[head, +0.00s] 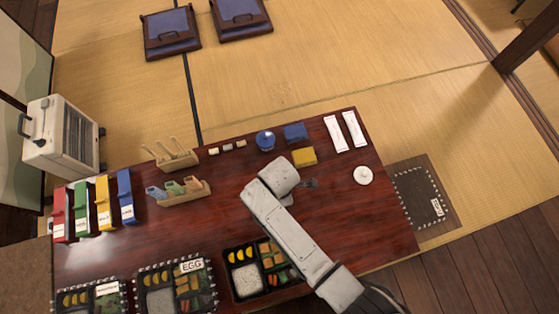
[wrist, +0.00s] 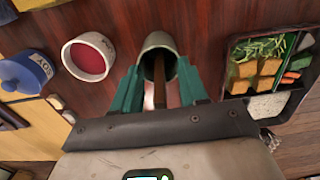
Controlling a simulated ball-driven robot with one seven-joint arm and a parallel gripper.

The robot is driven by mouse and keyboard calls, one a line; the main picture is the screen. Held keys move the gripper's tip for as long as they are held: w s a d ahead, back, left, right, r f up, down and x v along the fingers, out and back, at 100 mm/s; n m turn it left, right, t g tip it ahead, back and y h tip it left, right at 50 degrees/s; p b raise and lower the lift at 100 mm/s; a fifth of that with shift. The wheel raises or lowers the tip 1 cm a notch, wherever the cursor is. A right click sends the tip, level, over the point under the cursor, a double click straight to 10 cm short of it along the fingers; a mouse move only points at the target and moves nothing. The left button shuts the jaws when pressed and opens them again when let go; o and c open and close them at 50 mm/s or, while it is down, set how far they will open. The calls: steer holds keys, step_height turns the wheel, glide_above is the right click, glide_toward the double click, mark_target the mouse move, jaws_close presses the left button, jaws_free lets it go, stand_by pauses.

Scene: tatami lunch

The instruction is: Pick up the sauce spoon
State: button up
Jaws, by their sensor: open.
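A brown, wooden-looking handle (wrist: 159,92), which seems to be the sauce spoon's, shows in the wrist view. Its upper end lies inside the mouth of a grey-beige cup (wrist: 156,41); the spoon's bowl end cannot be made out. My gripper (wrist: 158,72) is open, with one green finger on each side of the handle and the cup's lower edge. I see no clear contact between fingers and handle. In the head view my arm covers this part of the table, and the spoon cannot be told there.
In the wrist view a white bowl of red sauce (wrist: 88,58) and a blue-lidded soy pot (wrist: 25,72) stand left; a lunch box (wrist: 262,68) lies close right. In the head view the dark red table (head: 345,222) is bare right of my arm, around a small white dish (head: 363,175).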

steer(key=shift+c, duration=0.2)
jaws_close()
stand_by(0.5)
step_height(320, 180, up, 10)
steer(key=p, duration=0.3)
